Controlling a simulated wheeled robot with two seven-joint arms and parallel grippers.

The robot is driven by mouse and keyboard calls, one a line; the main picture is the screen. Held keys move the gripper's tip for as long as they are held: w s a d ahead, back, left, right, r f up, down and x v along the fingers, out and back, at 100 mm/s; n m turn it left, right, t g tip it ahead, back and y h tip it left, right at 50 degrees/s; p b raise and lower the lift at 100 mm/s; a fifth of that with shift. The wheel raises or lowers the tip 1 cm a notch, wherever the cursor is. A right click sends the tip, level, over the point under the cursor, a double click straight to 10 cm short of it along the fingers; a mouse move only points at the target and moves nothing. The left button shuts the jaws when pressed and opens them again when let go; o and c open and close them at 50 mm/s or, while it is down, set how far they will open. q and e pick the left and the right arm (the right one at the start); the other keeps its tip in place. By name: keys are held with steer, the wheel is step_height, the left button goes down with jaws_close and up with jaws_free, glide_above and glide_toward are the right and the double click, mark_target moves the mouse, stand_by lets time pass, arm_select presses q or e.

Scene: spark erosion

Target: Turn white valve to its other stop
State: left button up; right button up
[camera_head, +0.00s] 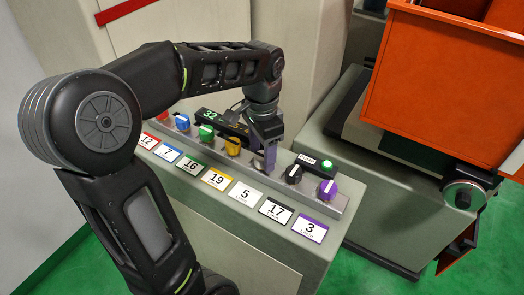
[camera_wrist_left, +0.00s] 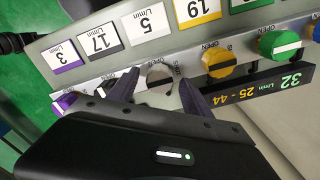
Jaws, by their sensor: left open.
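The white valve (camera_wrist_left: 160,76) is a round, pale grey knob in the wrist view, beside the white label reading 5 (camera_wrist_left: 146,22). A "SHUT" mark is legible near it. My left gripper (camera_wrist_left: 160,92) is open, with one dark finger on each side of the white valve; I cannot tell whether either finger touches it. In the head view my left gripper (camera_head: 265,155) points down over the panel behind the label 5 (camera_head: 245,194), and its fingers largely hide the white valve there. My right gripper is not in view.
Close neighbours are the yellow valve (camera_head: 233,145) and the black valve (camera_head: 293,174); beyond are the purple valve (camera_head: 327,192), green valve (camera_head: 206,132) and blue valve (camera_head: 182,121). A display (camera_wrist_left: 277,89) reads 32 and 25-44. An orange bin (camera_head: 450,80) stands at right.

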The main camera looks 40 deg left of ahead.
mark_target(262, 155)
arm_select(q)
steer(key=shift+r, duration=0.1)
step_height(262, 155, up, 8)
steer(key=shift+f, duration=0.15)
stand_by(0.8)
